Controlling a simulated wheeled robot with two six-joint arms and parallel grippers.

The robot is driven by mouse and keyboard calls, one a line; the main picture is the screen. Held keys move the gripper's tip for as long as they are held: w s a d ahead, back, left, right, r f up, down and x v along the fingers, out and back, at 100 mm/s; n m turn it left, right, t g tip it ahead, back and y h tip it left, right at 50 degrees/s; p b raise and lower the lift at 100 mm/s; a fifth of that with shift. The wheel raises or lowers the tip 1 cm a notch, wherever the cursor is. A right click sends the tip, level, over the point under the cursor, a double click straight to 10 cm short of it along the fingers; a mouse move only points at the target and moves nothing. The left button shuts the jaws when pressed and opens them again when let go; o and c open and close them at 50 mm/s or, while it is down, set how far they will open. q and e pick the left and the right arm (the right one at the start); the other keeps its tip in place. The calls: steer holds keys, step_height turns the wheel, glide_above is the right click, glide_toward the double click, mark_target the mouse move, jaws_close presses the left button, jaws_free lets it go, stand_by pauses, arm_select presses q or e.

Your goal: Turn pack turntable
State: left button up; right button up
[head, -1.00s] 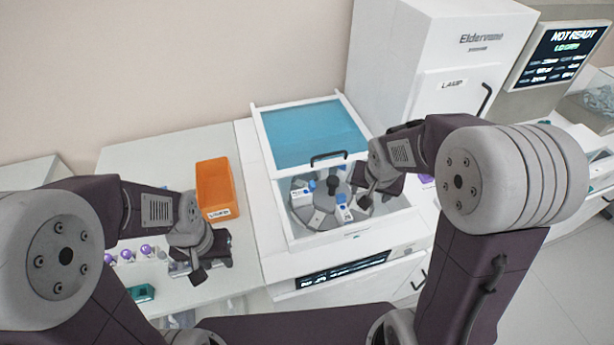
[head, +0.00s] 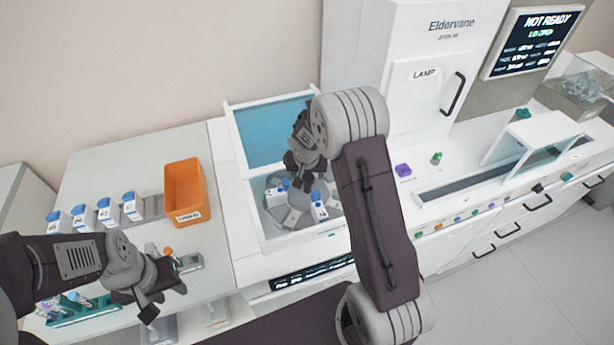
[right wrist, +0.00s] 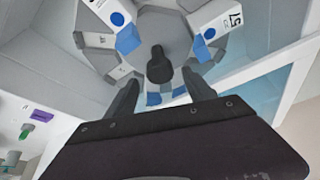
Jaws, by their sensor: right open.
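The grey pack turntable (head: 284,218) sits inside the white open-topped machine bay below the raised blue lid. It carries white packs with blue spots, one of them a white pack (head: 318,207) at its front right. In the right wrist view the turntable (right wrist: 165,30) shows a dark central knob (right wrist: 159,66). My right gripper (right wrist: 163,92) is open, its fingers either side of a line towards the knob, with no contact visible. In the head view my right gripper (head: 303,180) hangs over the back of the turntable. My left gripper (head: 165,298) is over the left bench; its jaw state is unclear.
An orange bin (head: 186,192) and several white packs (head: 108,211) stand on the left bench. The blue lid (head: 268,133) stands raised behind the bay. A tall white cabinet (head: 430,70) and a screen reading NOT READY (head: 534,40) are at the right.

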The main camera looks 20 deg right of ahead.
mark_target(307, 178)
steer(key=x, duration=0.3)
steer(key=shift+f, duration=0.1)
steer(key=shift+c, duration=0.3)
jaws_close()
